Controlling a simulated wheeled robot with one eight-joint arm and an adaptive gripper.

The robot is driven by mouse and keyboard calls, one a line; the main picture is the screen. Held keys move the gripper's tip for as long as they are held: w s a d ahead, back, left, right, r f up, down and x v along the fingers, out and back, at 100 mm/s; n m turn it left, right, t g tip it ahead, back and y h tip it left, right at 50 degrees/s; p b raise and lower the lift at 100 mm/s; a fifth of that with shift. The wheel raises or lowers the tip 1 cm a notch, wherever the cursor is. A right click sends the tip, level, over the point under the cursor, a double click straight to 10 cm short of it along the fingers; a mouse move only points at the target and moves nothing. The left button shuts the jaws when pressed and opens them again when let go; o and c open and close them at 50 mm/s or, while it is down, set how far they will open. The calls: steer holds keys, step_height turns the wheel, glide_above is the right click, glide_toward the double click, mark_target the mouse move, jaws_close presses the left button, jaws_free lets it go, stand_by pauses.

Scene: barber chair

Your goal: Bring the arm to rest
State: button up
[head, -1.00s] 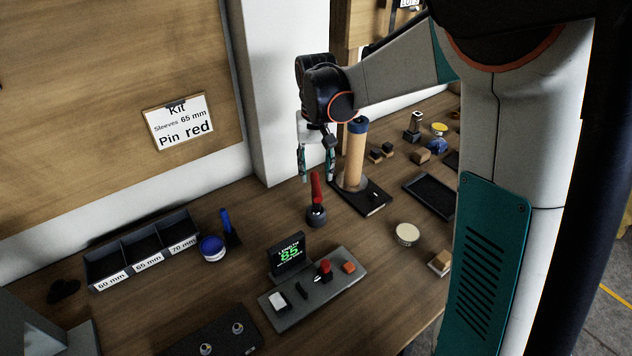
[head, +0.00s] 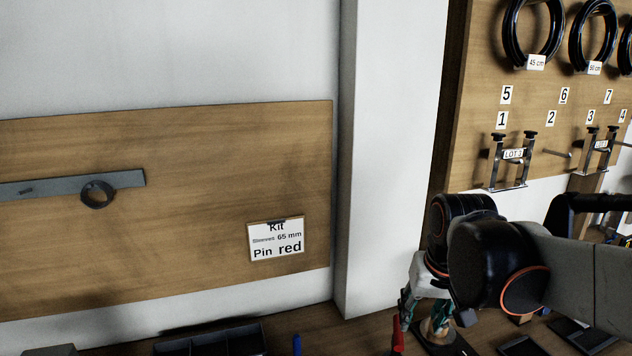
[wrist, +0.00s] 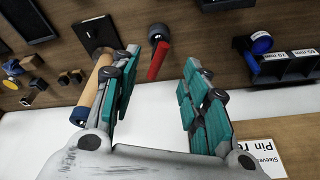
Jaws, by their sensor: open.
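My gripper (wrist: 155,85) is open in the wrist view, its two teal-padded fingers well apart with nothing held between them. The red-handled tool (wrist: 158,58) on its dark round base shows beyond the gap, apart from the fingers. In the head view my gripper (head: 422,310) is low at the right, pointing down beside the red handle (head: 397,336); my wrist hides part of the bench there. A wooden cylinder (wrist: 92,97) stands on a dark plate (wrist: 96,33), beyond the left finger in the wrist view.
The kit card (head: 277,240) reads sleeves 65 mm, pin red. A labelled compartment bin (wrist: 288,68) and a blue-topped item (wrist: 261,43) sit at the wrist view's right. A white pillar (head: 390,150) rises behind the bench. Hooks and black rings (head: 533,30) hang on the right board.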

steer(key=s+n+t, duration=0.1)
steer(key=s+t, duration=0.3)
steer(key=s, duration=0.8)
steer(key=shift+s+f, duration=0.3)
steer(key=shift+f, duration=0.15)
